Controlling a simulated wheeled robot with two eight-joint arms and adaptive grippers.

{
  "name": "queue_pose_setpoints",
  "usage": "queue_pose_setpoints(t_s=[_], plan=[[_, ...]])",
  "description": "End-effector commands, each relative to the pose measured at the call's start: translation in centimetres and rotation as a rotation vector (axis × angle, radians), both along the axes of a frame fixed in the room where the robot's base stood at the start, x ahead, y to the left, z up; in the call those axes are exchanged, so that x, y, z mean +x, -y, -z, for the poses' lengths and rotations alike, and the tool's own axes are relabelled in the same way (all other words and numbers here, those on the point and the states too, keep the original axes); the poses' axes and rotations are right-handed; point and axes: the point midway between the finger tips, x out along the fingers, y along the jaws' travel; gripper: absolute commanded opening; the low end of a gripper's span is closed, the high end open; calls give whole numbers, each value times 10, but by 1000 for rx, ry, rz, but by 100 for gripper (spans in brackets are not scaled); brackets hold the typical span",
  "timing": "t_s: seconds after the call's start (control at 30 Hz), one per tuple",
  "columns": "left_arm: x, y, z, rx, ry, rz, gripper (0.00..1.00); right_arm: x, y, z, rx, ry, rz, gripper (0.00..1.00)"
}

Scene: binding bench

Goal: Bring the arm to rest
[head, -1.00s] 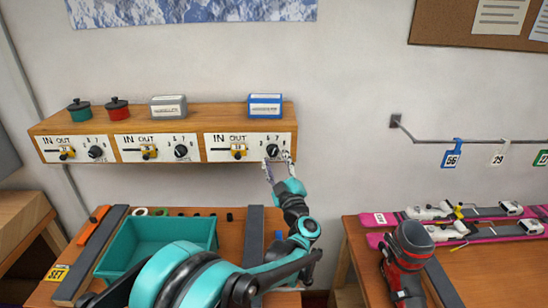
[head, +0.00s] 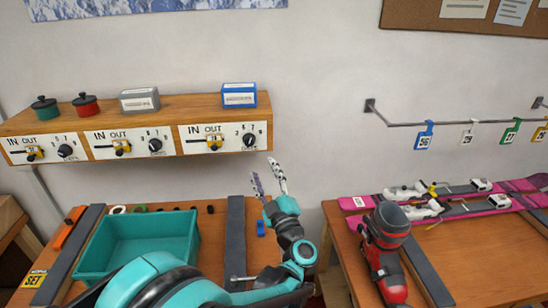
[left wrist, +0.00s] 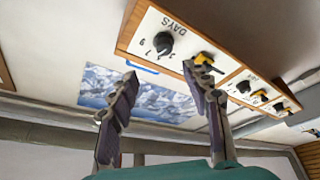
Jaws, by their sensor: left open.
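My left gripper (head: 268,180) is open and empty in the head view. It points up in front of the wall, below and a little right of the right end of the wooden shelf (head: 222,103). The right-hand panel on the shelf has a black knob (head: 249,140) and a yellow IN/OUT slider (head: 214,141); the gripper is apart from both. In the left wrist view, the two fingers (left wrist: 165,100) are spread wide with nothing between them. The DAYS knob (left wrist: 163,43) shows above them. My right gripper is not in view.
A teal tray (head: 140,243) stands on the left bench. A red and black ski boot (head: 385,250) and pink skis (head: 470,205) are on the right bench. Numbered tags hang from a wall rail (head: 450,124). Two pots and two boxes stand on the shelf.

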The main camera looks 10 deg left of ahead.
Motion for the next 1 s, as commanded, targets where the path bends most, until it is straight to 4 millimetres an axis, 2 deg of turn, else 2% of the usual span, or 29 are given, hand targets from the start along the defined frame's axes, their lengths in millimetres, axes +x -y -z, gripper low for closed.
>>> queue_pose_setpoints(t_s=[0.1, 0.2, 0.27, 0.33, 0.43, 0.5, 0.57, 0.6, 0.7, 0.83, 0.9, 1.0], plan=[[1, 8, -25, 66, 0, 104, 48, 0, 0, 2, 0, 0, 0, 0], [-3, 27, -47, 172, -36, 269, 48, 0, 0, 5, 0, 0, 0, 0], [-11, 41, -52, 246, -89, 378, 48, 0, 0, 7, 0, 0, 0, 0], [-25, 53, -44, 326, -182, 497, 48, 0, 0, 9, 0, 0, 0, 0], [-55, 62, -12, 424, -364, 635, 48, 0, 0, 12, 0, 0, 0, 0], [-84, 58, 21, 472, -524, 707, 48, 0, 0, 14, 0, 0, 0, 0], [-113, 48, 55, 503, -678, 748, 48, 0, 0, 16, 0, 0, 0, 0], [-134, 38, 77, 514, -782, 764, 48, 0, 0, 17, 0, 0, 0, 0], [-182, 12, 123, 520, -1009, 773, 48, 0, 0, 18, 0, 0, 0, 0], [-232, -18, 162, 503, -1224, 748, 48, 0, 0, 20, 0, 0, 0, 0], [-251, -29, 173, 490, -1297, 734, 48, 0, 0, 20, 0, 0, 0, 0], [-265, -38, 182, 482, -1355, 720, 48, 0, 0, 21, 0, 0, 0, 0]])
